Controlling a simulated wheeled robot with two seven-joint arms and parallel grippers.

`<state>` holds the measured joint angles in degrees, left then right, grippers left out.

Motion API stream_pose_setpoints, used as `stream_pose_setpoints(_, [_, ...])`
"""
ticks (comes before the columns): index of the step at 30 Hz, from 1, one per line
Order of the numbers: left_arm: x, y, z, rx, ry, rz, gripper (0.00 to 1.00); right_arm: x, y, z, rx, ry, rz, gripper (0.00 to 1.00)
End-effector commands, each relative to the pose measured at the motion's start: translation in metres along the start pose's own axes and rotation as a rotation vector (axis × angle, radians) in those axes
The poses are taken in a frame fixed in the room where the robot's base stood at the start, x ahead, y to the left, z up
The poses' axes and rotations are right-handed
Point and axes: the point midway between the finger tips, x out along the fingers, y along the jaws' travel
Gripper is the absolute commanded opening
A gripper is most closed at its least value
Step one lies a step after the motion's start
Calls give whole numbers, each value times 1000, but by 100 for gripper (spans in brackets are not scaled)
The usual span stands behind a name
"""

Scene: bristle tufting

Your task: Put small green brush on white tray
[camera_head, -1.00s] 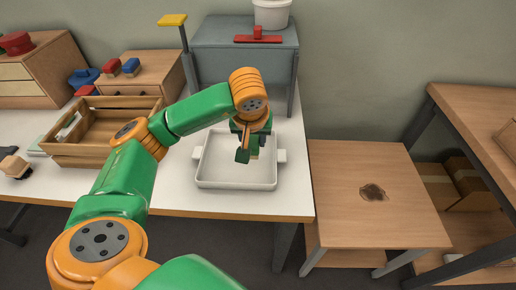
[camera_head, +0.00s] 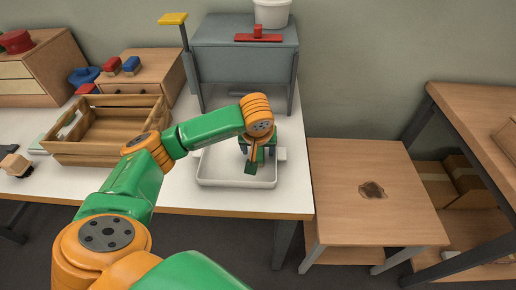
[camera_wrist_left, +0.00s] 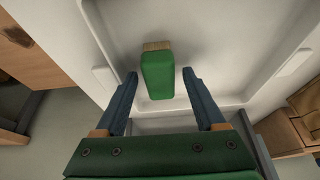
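The small green brush (camera_head: 250,168) has a green block body and a pale bristle end. It is within the white tray (camera_head: 236,183) in the head view; whether it rests on the floor of the tray is not clear. My left gripper (camera_head: 257,157) points down over the tray. In the left wrist view its two dark fingers (camera_wrist_left: 160,73) stand apart, with the green brush (camera_wrist_left: 157,80) between or just beyond the tips and a gap showing beside it. The white tray (camera_wrist_left: 205,45) fills the background there. My right gripper is not in view.
A wooden crate (camera_head: 110,155) stands left of the tray on the white table (camera_head: 150,200). A grey stand (camera_head: 243,62) with a red-handled tool (camera_head: 258,37) and a white bucket (camera_head: 271,13) is behind. A wooden side table (camera_head: 375,215) is at the right.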

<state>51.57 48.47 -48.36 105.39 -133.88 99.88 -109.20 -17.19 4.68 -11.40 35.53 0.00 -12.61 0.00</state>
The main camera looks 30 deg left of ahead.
Motion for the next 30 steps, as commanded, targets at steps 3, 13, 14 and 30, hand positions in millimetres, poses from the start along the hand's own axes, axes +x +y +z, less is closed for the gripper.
stream_pose_setpoints(3, [-2,0,-1,0,0,0,72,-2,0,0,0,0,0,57])
stream_pose_setpoints(13, [-68,1,-3,1,8,4,72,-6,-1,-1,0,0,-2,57])
stream_pose_setpoints(14, [-77,1,-4,1,6,5,72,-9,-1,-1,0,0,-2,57])
stream_pose_setpoints(30, [-123,0,-1,0,0,0,72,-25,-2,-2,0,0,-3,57])
